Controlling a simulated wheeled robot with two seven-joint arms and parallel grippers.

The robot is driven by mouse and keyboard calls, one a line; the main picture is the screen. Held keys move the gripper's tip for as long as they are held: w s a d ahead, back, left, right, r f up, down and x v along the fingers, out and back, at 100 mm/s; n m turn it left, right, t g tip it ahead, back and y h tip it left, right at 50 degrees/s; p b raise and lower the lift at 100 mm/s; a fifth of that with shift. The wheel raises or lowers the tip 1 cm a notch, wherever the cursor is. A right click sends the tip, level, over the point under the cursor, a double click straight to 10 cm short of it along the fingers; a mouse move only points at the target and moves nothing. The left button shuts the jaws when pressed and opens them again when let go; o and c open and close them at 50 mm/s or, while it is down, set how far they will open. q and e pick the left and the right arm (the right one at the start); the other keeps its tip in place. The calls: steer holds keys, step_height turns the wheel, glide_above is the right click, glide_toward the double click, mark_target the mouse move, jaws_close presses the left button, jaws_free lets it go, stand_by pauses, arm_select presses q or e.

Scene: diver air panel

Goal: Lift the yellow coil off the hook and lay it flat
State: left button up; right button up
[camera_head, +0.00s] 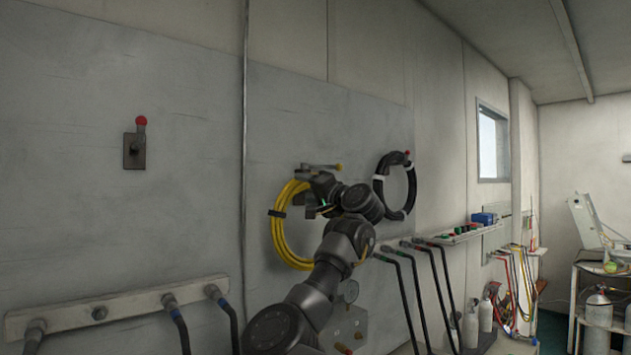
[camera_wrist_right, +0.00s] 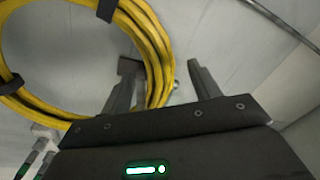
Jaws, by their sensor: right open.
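The yellow coil (camera_head: 283,235) hangs against the grey wall panel, bound with dark straps. Its right part is hidden behind my right arm in the head view. A hook with a yellow tip (camera_head: 339,167) sticks out at the coil's top. My right gripper (camera_head: 314,193) is at the coil's upper right. In the right wrist view, the yellow coil (camera_wrist_right: 152,40) runs between the two open fingers of my right gripper (camera_wrist_right: 163,72), nearer the left finger. I cannot tell whether a finger touches it. My left gripper is not in view.
A black coil (camera_head: 411,186) hangs from a red-tipped hook just right of my arm. An empty red-tipped hook (camera_head: 139,140) is at left. A manifold rail (camera_head: 110,312) with hoses runs along the lower left, and more hoses (camera_head: 410,275) stand right of my arm.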

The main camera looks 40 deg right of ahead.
mark_target(298, 187)
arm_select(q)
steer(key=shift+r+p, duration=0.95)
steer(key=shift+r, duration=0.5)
arm_select(e)
steer(key=shift+w+d+r, duration=0.1)
steer(key=shift+w+r, duration=0.1)
steer(key=shift+w, duration=1.15)
steer(key=shift+w+r, duration=0.2)
steer(key=shift+w, duration=1.1)
